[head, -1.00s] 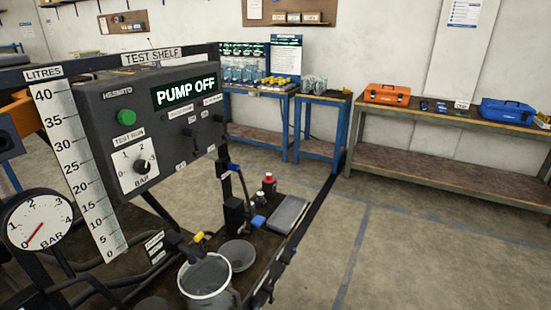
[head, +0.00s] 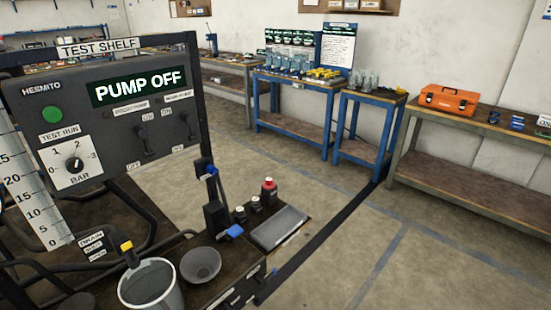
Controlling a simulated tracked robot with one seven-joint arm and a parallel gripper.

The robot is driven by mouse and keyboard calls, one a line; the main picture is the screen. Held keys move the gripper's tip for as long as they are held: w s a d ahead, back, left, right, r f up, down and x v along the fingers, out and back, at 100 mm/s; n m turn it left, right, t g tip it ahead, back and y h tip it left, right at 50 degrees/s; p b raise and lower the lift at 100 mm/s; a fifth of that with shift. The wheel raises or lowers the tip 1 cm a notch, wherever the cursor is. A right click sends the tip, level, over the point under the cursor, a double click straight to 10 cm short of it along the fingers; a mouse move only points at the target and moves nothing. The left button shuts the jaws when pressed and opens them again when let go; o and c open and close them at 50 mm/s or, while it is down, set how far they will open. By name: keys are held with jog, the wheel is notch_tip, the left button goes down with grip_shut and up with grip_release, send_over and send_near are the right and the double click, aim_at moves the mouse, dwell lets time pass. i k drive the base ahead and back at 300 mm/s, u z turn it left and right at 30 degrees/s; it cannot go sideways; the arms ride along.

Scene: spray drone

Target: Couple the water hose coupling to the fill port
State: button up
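The water hose coupling and the fill port are not identifiable in the head view. The dark control panel (head: 105,115) of the test stand fills the left side and its display reads PUMP OFF. A drain valve with a yellow handle (head: 126,246) sits at the rim of a grey bucket (head: 150,284), below the panel. My gripper is not in view.
A grey bowl (head: 201,265) and a grey tray (head: 279,228) rest on the stand's low shelf, with a red-capped bottle (head: 269,190) behind the tray. Blue benches (head: 296,83) and a bench with an orange toolbox (head: 449,99) line the wall. Open floor (head: 440,250) lies right.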

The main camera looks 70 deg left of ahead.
aim_at(211, 170)
jog(key=z, duration=0.5)
jog(key=i, duration=0.2)
jog(key=u, duration=4.35)
jog(key=i, duration=1)
jog(key=z, duration=0.15)
jog(key=k, duration=0.4)
